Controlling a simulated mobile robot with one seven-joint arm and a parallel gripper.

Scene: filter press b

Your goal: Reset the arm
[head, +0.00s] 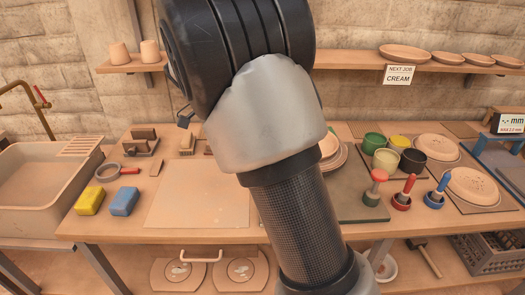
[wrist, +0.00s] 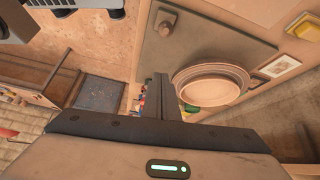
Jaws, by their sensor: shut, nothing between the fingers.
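My gripper (wrist: 161,95) shows in the wrist view, with its two fingers pressed together and nothing between them. It points away over the scene and touches nothing that I can make out. In the head view my arm crosses the middle of the picture from top to bottom, and the gripper itself is outside that view. My arm hides part of the workbench (head: 150,228) behind it.
A yellow sponge (head: 89,201) and a blue sponge (head: 125,201) lie left of a pale board (head: 198,195). A sink (head: 38,185) is far left. Colored cups (head: 386,160), handled stampers (head: 405,190) and plates (head: 472,186) stand right. A shelf (head: 345,60) runs behind.

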